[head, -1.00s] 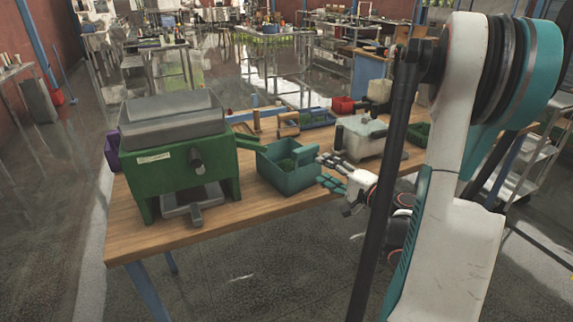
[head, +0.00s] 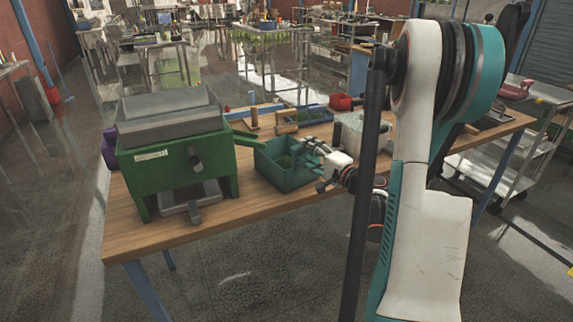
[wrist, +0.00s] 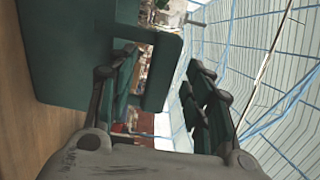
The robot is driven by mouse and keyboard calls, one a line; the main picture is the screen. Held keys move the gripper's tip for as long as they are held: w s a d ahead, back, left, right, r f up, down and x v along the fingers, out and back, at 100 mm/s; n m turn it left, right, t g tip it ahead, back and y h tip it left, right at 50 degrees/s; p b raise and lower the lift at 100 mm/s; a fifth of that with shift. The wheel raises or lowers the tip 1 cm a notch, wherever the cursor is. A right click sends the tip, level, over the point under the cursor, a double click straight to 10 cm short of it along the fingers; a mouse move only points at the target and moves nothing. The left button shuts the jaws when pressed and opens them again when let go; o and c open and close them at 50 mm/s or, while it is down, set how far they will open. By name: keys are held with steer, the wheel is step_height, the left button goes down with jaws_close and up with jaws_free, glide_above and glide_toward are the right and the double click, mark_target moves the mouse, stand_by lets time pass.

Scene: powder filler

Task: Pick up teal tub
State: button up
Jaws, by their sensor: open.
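The teal tub (head: 283,181) stands on the wooden table, right of the green powder filler (head: 178,168), with green stuff inside. My gripper (head: 311,154) is at the tub's right side, its fingers pointing left towards it. In the wrist view the tub (wrist: 75,55) fills the upper left, and its L-shaped handle (wrist: 163,72) reaches between my two spread fingers. The fingers are open, with a gap on the right of the handle. Whether the left finger touches the tub or handle cannot be told.
The filler's green spout (head: 246,139) reaches over the tub's left side. A white machine (head: 350,133) stands right behind my gripper. Wooden pieces (head: 287,121) and a red container (head: 341,102) lie at the back. The table's front edge is clear.

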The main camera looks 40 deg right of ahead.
mark_target(302, 147)
steer(key=w, duration=0.3)
steer(key=shift+w+b, duration=0.15)
steer(key=shift+b, duration=0.15)
jaws_close()
steer(key=shift+r, duration=0.2)
